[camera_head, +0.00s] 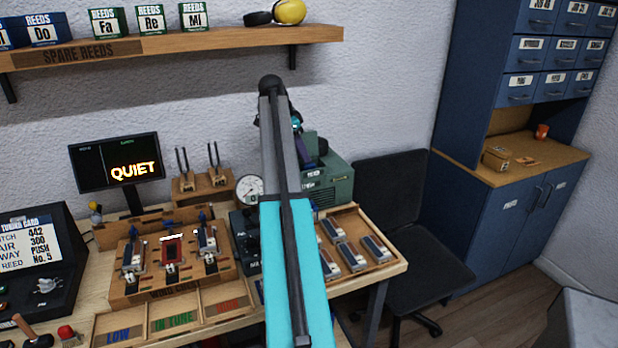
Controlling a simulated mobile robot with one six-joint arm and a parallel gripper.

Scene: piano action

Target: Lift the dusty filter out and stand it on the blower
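The blower, a green boxy machine with side vents (338,186), stands at the back of the workbench, right of the gauge and partly behind my arm. A dark, purple-edged piece (308,150) shows at its upper left; I cannot tell whether it is the dusty filter or part of my gripper. I cannot make out the filter for certain. My arm rises from the bottom middle, bends at the top and comes down behind itself towards the blower. The wrist end shows only as a small dark and cyan part. My fingertips are hidden or too small to read.
A round gauge (249,189) stands left of the blower. A wooden reed tray (391,268) lies front right on the bench. A monitor reading QUIET (117,162) stands left. A shelf (180,47) hangs above. A black chair (390,195) is right of the bench.

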